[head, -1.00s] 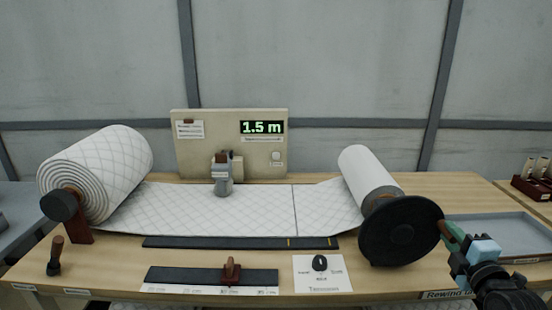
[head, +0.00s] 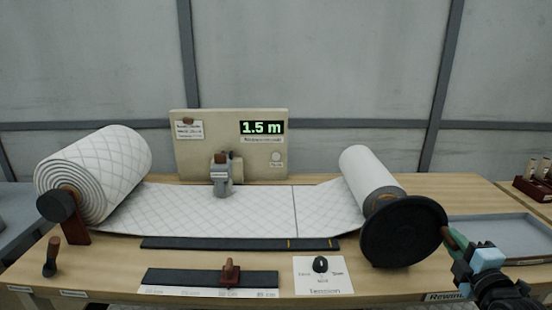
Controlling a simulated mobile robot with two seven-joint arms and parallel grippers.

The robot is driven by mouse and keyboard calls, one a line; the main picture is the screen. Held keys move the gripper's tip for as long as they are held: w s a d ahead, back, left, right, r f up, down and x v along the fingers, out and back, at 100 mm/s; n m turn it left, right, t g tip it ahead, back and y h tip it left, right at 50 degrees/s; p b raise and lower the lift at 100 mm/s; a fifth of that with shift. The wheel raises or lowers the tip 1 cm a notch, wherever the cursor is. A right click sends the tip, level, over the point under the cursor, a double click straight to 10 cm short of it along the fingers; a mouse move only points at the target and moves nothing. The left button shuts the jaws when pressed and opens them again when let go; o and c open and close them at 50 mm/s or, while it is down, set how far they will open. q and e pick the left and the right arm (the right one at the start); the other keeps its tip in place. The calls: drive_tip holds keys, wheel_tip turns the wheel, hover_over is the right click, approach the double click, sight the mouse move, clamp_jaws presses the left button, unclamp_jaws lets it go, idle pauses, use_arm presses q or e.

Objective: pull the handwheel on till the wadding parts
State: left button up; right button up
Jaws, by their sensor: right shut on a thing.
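The black handwheel (head: 402,232) is on the near end of the right-hand roll (head: 368,172). My right gripper (head: 452,238) is at the wheel's right rim, shut on its green handle; the fingertips are small and partly hidden. White quilted wadding (head: 215,208) runs flat from the big left roll (head: 95,175) to the right roll. A thin dark line crosses the wadding near its right part; I cannot tell whether it is a gap. My left gripper does not show.
A display panel (head: 220,140) reading 1.5 m stands behind the wadding. In front are a dark slider strip (head: 190,278), a tension card with a black knob (head: 320,264) and a small brown-topped lever (head: 51,256). A grey tray (head: 510,228) lies at right.

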drive_tip(key=shift+f+b, duration=0.4)
drive_tip(key=shift+f, duration=0.85)
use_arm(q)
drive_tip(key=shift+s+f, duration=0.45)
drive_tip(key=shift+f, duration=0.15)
use_arm(e)
drive_tip(key=shift+r, duration=0.2)
drive_tip(key=o, duration=1)
drive_tip(key=shift+c, duration=0.2)
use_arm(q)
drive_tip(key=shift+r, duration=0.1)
use_arm(e)
drive_tip(key=shift+s+d+r, duration=0.1)
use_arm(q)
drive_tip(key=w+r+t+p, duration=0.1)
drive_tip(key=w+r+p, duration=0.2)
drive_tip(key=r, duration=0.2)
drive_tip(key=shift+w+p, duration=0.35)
use_arm(e)
drive_tip(key=s, duration=0.9)
drive_tip(key=shift+s+d, duration=0.35)
drive_tip(key=shift+s, duration=0.05)
